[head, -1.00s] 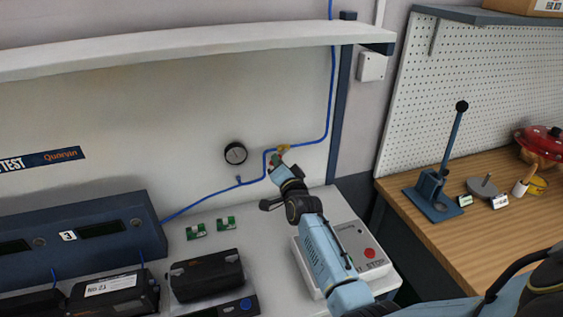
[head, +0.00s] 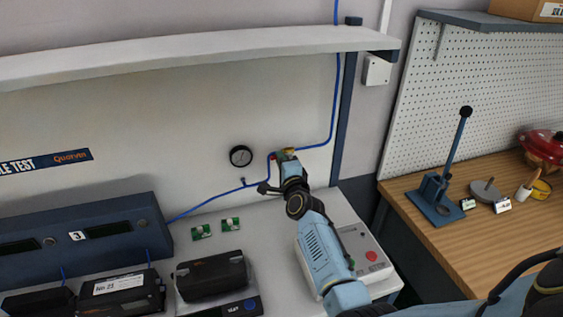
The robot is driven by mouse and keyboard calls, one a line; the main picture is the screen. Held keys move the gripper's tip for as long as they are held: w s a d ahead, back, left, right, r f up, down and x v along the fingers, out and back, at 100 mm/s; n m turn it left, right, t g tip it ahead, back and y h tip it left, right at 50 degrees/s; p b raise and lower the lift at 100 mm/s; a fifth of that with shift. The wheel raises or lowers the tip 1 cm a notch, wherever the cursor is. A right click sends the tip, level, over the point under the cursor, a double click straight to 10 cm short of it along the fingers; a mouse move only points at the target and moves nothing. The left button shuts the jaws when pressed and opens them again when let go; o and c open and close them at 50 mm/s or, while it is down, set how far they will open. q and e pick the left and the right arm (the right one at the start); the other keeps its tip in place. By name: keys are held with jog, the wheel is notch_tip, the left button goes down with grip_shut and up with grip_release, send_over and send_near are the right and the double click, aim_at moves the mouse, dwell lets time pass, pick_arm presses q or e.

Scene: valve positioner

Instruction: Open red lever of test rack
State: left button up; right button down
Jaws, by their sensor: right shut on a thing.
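My right gripper (head: 281,158) is at the blue air line on the back panel of the test rack (head: 120,110). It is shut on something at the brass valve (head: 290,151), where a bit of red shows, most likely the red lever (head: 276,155). The gripper and wrist hide most of the lever, so its angle cannot be told. A round black pressure gauge (head: 241,156) is on the panel just left of the gripper. My left gripper is not in view.
A white box with a red button (head: 371,256) stands under my right forearm. A shelf (head: 200,55) overhangs the panel. A blue lever press (head: 440,190) stands right.

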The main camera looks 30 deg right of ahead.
dwell(0.4)
jog(key=c, duration=1.4)
grip_release()
jog(key=shift+c, duration=0.2)
jog(key=v, duration=1.3)
jog(key=shift+s+a, duration=0.15)
